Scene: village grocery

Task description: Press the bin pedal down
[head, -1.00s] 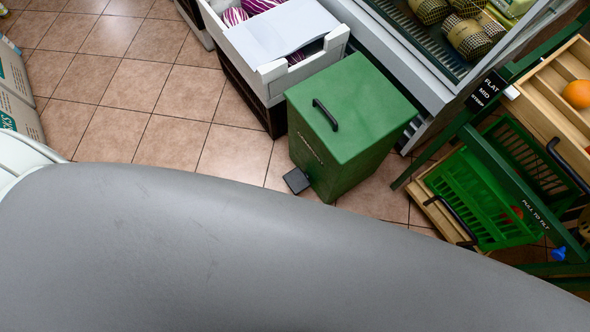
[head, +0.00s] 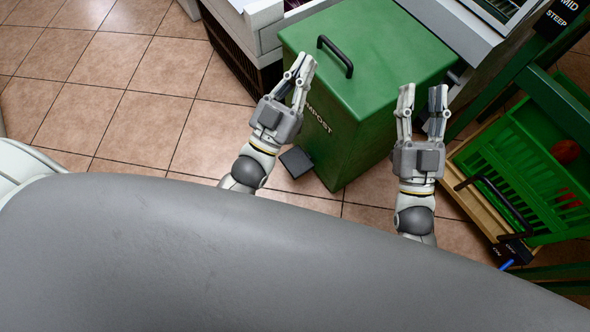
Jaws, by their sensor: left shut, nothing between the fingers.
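The green bin (head: 350,130) stands upright on the floor, its lid (head: 385,62) closed and a black handle (head: 336,57) on top. White lettering ending in "MPOST" shows on its front. The dark grey pedal (head: 296,161) sticks out low at the bin's front left corner. My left gripper (head: 303,64) is shut and empty, above the bin's left front edge in the picture; its wrist is close to the pedal in the picture. My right gripper (head: 422,93) is open and empty, its fingers spread in front of the bin's right side. I cannot tell whether either touches the bin.
A green basket (head: 530,175) on a wooden rack is close to the right of my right gripper. A white and black crate unit (head: 245,50) stands behind the bin's left. Tiled floor (head: 130,110) is clear at left.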

